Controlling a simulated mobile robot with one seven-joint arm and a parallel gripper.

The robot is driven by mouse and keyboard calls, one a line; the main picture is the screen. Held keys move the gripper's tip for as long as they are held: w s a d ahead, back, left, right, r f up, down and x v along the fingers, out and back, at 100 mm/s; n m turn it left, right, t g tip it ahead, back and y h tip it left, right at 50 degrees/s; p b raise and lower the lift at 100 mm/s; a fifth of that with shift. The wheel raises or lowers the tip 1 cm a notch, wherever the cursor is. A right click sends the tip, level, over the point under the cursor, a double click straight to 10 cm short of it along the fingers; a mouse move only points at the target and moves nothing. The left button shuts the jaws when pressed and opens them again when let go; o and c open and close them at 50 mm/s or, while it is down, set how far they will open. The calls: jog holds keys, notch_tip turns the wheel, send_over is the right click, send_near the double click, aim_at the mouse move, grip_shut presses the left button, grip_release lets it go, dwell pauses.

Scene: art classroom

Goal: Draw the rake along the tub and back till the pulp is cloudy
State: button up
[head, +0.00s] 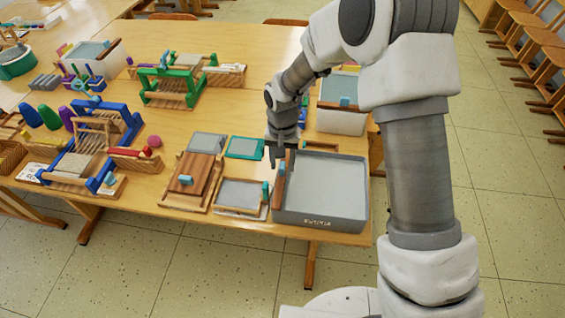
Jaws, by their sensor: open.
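The grey tub (345,222) stands at the right front of the table, filled with flat, pale grey pulp (328,186). The rake (279,193) shows as a brown wooden bar along the tub's left inner wall, with a light blue grip (282,169) on top. My gripper (281,160) points down at the tub's back left corner, right at the rake's grip. Its dark fingers are open. Whether they touch the grip cannot be told. Any rake teeth are hidden.
Left of the tub lie a framed grey screen (240,194), a wooden board with a blue knob (194,182) and a teal frame (245,148). A white bin (340,121) stands behind the tub. Small looms crowd the table's left. Floor shows at right.

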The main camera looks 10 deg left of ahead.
jog(key=shift+f, duration=0.25)
grip_shut()
jog(key=shift+r, duration=0.1)
dwell(1.2)
